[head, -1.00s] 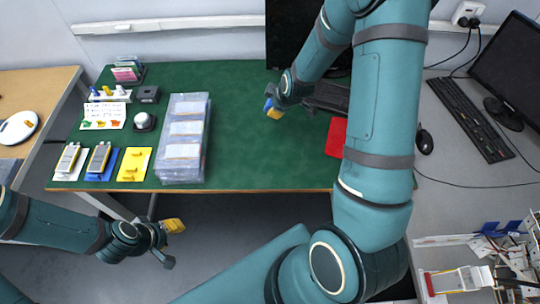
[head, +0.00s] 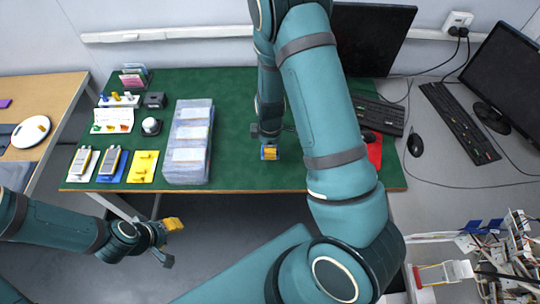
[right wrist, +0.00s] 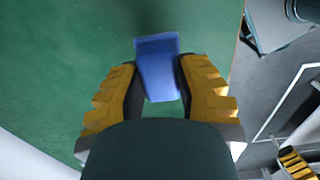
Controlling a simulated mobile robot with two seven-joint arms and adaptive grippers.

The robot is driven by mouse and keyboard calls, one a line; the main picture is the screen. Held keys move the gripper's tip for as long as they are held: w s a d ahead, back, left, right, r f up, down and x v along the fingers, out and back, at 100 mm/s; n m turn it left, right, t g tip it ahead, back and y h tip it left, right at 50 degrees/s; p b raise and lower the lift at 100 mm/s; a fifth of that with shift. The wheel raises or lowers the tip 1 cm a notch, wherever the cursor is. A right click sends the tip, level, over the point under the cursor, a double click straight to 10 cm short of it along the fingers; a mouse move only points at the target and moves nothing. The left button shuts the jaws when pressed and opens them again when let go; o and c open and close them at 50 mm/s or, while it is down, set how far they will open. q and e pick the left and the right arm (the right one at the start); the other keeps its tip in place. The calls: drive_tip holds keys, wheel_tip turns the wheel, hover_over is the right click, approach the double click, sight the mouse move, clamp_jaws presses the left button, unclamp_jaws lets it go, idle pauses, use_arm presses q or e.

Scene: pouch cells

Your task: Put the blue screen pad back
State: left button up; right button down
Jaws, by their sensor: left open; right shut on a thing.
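The blue screen pad (right wrist: 158,70) is between the two yellow-and-black fingers of my right gripper (right wrist: 156,92) in the right wrist view, and the gripper is shut on it. In the head view my right gripper (head: 269,152) is over the green mat, right of the stack of clear pouches, and the pad is mostly hidden there. I cannot tell its height above the mat. My left gripper (head: 168,242) is open and empty, in front of the table's front edge.
Clear pouches (head: 188,140) are stacked left of centre. Blue (head: 107,178), white and yellow (head: 142,176) plates lie at the mat's front left. A red pad (head: 375,150), keyboard (head: 378,112) and monitor (head: 372,40) stand right. Bare green mat (head: 235,110) lies between.

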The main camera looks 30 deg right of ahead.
drive_tip(key=shift+f, duration=2.25)
drive_tip(key=shift+r, duration=0.1)
drive_tip(key=shift+b, duration=0.35)
drive_tip(key=c, duration=0.7)
unclamp_jaws()
drive_tip(key=shift+c, duration=0.2)
